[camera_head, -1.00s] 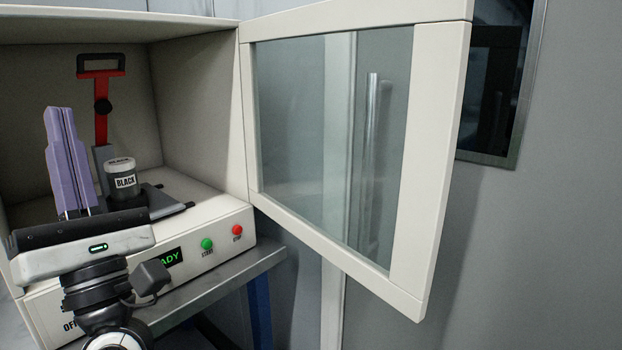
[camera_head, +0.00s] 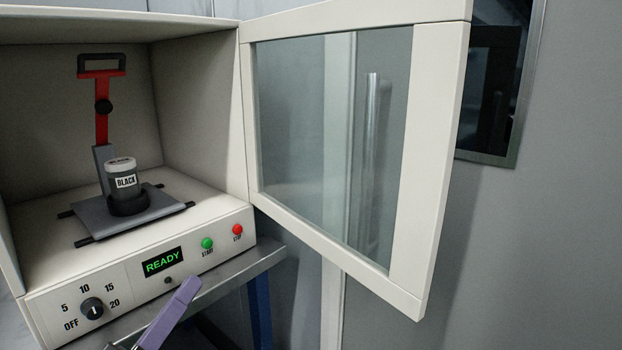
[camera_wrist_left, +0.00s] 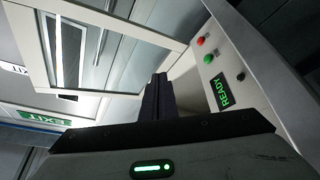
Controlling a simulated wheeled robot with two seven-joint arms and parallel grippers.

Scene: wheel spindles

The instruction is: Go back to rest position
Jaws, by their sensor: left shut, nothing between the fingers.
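My left gripper (camera_head: 172,314) shows at the bottom of the head view, with only its purple fingers in sight. It is shut and empty, below and in front of the machine's front panel. In the left wrist view its fingers (camera_wrist_left: 157,97) look dark and lie together. A jar labelled BLACK (camera_head: 122,180) stands upright in a dark round holder on a grey plate (camera_head: 92,222) inside the open machine (camera_head: 200,165). A red lever (camera_head: 101,121) with a black handle stands behind the jar. My right gripper is not in view.
The machine's glass door (camera_head: 430,160) stands wide open to the right. The front panel has a READY display (camera_head: 163,261), a dial (camera_head: 92,308), a green button (camera_head: 207,243) and a red button (camera_head: 238,230). A metal shelf edge (camera_head: 225,283) runs below.

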